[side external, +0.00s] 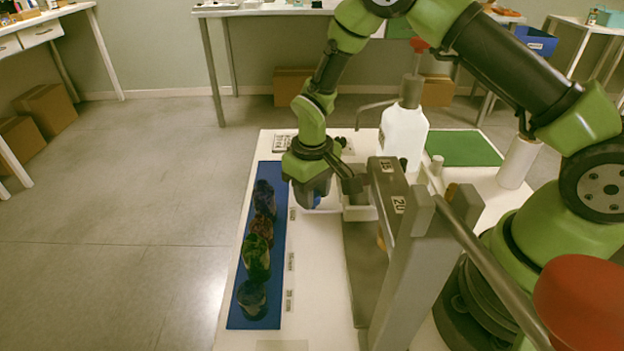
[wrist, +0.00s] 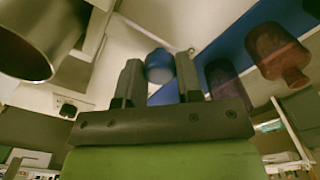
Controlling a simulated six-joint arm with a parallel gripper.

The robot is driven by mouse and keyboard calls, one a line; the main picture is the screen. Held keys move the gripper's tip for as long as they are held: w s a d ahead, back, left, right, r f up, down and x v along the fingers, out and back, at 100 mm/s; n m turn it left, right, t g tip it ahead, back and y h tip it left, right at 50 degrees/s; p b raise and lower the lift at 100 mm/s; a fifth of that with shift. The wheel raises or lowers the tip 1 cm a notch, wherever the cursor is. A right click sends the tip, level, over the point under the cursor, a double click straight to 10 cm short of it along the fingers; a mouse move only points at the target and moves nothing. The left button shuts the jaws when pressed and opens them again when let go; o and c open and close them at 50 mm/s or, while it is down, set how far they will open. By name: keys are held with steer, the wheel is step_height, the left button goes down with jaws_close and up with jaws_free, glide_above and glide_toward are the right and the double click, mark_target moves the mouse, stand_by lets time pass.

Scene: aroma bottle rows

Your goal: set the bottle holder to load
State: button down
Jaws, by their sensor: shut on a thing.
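My gripper (side external: 318,196) hangs low over the white table, just right of the blue mat. In the wrist view its two fingers (wrist: 160,82) are shut on a small rounded blue thing (wrist: 159,66); I cannot tell whether this is a bottle or a knob. A little blue also shows under the gripper in the side view. A white holder-like block (side external: 359,212) stands right beside the gripper, partly hidden by it. I cannot tell for sure which part is the bottle holder or how it is set.
Dark blue (side external: 264,190), brown (side external: 262,229), green (side external: 256,262) and dark grey (side external: 251,298) bottles line the blue mat (side external: 240,262). A grey stand marked 15 and 20 (side external: 396,235) is close on the right. A white pump bottle (side external: 403,134) stands behind. A grey hollow cylinder (wrist: 38,35) is near in the wrist view.

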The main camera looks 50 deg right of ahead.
steer(key=c, duration=0.8)
jaws_free()
